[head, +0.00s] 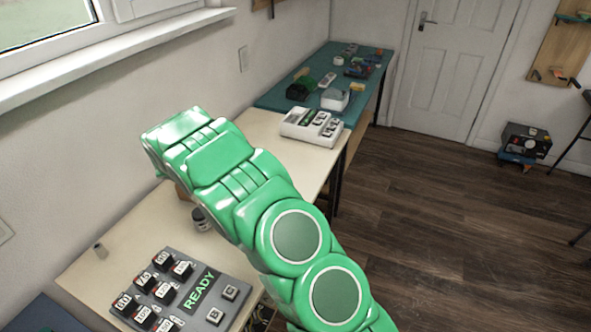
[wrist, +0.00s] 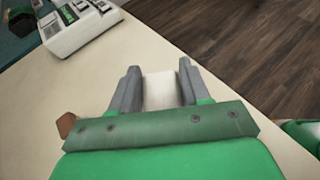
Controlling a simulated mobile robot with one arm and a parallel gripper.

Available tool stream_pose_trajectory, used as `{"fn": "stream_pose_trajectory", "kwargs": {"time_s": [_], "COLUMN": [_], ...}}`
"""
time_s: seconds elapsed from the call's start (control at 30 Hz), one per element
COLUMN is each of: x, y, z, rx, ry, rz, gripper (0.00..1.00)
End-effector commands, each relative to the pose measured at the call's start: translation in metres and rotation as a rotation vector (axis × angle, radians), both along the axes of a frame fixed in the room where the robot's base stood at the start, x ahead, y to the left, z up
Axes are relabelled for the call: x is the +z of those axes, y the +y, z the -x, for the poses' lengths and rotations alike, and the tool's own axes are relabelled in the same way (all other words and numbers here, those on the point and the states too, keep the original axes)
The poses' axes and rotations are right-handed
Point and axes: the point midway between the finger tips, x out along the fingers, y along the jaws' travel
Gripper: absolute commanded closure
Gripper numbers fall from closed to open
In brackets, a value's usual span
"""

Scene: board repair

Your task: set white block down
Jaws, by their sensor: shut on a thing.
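My gripper (wrist: 159,88) shows in the wrist view, with its two grey fingers shut on the white block (wrist: 160,90). The block sits between the fingers over the cream tabletop (wrist: 85,105). I cannot tell whether its underside touches the table. In the head view my green arm reaches over the cream table (head: 140,225), and it hides the gripper and the block.
A grey panel reading READY (head: 182,288) lies at the table's near end. A white device (head: 311,126) stands at the far end. A brown object (wrist: 66,124) is left of my gripper. A teal-topped bench (head: 275,98) stands beyond.

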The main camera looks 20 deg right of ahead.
Motion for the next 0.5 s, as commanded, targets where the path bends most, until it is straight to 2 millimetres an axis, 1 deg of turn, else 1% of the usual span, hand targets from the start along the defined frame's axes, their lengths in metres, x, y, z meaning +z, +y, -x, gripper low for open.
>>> {"fn": "stream_pose_trajectory", "kwargs": {"time_s": [0.03, 0.1, 0.2, 0.3, 0.4, 0.5], "x": [0.000, 0.000, 0.001, 0.002, 0.002, 0.002], "y": [-0.022, -0.047, -0.080, -0.105, -0.123, -0.133], "z": [-0.001, -0.002, -0.003, -0.002, -0.001, -0.001], "rx": [-0.030, -0.064, -0.105, -0.138, -0.160, -0.173], "ry": [-0.001, -0.001, -0.003, -0.003, -0.005, -0.005], "rz": [0.001, 0.002, 0.005, 0.008, 0.010, 0.011], "gripper": [0.85, 0.85, 0.85, 0.85, 0.85, 0.85]}}
